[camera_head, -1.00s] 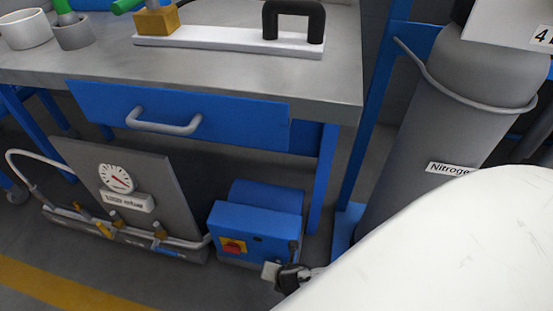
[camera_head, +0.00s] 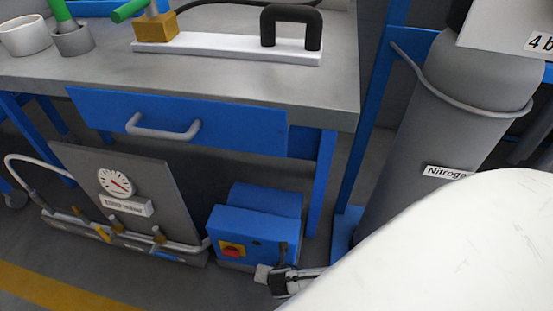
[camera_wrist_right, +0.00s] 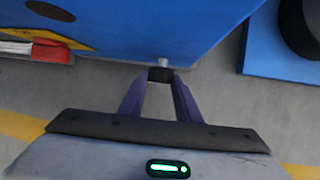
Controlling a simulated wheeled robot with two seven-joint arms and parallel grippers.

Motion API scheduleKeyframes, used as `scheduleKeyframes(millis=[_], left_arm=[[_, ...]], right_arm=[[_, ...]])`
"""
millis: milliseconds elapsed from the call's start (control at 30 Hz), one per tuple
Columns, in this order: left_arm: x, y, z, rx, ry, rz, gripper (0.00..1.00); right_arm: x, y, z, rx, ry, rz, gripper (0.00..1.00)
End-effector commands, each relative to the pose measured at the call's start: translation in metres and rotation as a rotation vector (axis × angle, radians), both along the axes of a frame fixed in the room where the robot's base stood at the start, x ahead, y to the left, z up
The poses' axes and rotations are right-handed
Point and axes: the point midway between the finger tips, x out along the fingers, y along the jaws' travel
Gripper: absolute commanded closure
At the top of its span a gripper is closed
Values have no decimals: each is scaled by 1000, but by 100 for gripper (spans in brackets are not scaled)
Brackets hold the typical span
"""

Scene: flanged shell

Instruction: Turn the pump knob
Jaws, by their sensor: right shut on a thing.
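The blue pump box (camera_head: 245,222) stands on the floor below the bench, with a red switch (camera_head: 232,250) on a yellow plate on its front. The red switch also shows at the left of the right wrist view (camera_wrist_right: 50,53). My right gripper (camera_head: 265,274) is at the lower right corner of the box, apart from the red switch. In the right wrist view its fingertips (camera_wrist_right: 160,75) are together at the box's edge, shut on a small grey knob (camera_wrist_right: 163,63) that is mostly hidden between them. My left gripper is not in view.
A gauge panel (camera_head: 150,180) with pipes and valves stands left of the pump. A grey nitrogen cylinder (camera_head: 430,130) and a blue frame (camera_head: 345,225) stand to the right. The floor in front is clear.

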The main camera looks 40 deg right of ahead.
Motion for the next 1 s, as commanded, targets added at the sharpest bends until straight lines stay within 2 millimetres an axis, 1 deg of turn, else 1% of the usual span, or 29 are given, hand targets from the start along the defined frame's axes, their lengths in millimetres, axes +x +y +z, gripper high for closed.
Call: scheduleKeyframes(millis=[33,300,467,600,733,1000], left_arm=[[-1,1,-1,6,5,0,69],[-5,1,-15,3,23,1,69],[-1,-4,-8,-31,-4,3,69],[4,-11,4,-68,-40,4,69],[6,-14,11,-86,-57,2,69],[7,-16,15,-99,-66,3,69]], right_arm=[[2,2,2,-20,22,-2,92],[5,5,-2,-144,169,0,92],[6,6,-3,-208,244,0,92],[6,6,-3,-247,291,-1,92],[7,6,-2,-272,319,0,92],[7,5,-1,-287,336,0,92]])
